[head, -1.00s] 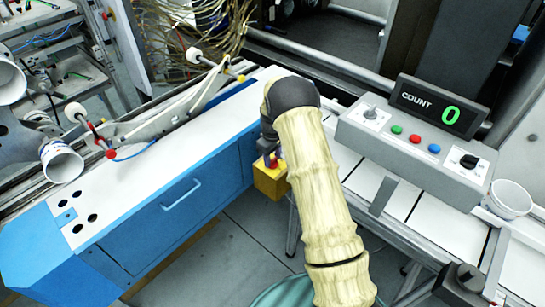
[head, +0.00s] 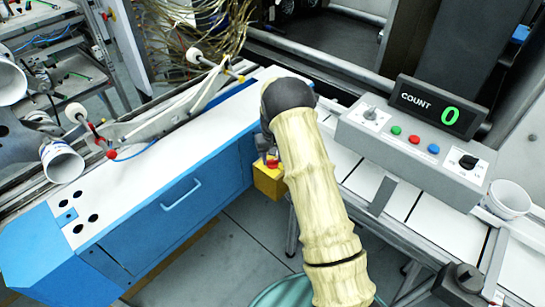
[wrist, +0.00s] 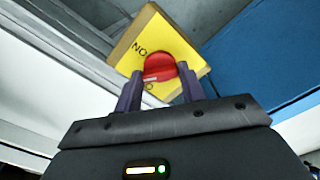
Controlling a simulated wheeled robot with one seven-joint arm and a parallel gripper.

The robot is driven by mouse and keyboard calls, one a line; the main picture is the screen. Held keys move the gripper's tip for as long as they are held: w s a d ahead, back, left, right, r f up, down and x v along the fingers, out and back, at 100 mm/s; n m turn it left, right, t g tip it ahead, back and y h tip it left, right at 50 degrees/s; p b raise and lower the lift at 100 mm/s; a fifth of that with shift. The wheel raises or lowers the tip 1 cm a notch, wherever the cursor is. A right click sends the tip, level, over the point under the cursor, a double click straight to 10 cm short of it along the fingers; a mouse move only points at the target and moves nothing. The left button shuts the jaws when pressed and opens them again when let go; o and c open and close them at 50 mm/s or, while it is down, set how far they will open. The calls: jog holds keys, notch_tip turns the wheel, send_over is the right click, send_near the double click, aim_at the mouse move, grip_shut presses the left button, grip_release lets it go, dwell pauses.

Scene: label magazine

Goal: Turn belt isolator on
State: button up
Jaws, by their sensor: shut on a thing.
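The belt isolator is a yellow box (head: 268,183) with a red rotary knob (head: 272,164), hanging beside the right end of the blue cabinet in the head view. In the wrist view the yellow face (wrist: 150,32) fills the top middle, with black letters at the left of the red knob (wrist: 158,66) and below it. A short pale mark shows on the knob's lower left edge. My gripper (wrist: 160,82) is shut on the knob, one finger on each side. In the head view my arm partly hides the box and the gripper (head: 268,152).
A blue cabinet with a white top (head: 130,185) stands on the left. A grey control panel (head: 410,150) with coloured buttons and a counter (head: 438,106) reading 0 stands on the right. A white cup (head: 508,198) is beside it. Grey floor shows below.

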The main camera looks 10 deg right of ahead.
jog(key=m, duration=0.5)
jog(key=shift+w+r+m, duration=0.1)
jog(key=shift+m, duration=0.2)
jog(key=m+p, duration=0.1)
jog(key=m, duration=0.4)
jog(key=shift+d+m, duration=0.1)
jog(key=shift+m, duration=0.2)
jog(key=o, duration=1)
notch_tip(320, 180, up, 17)
jog(key=shift+r+b, duration=0.2)
jog(key=shift+b, duration=0.45)
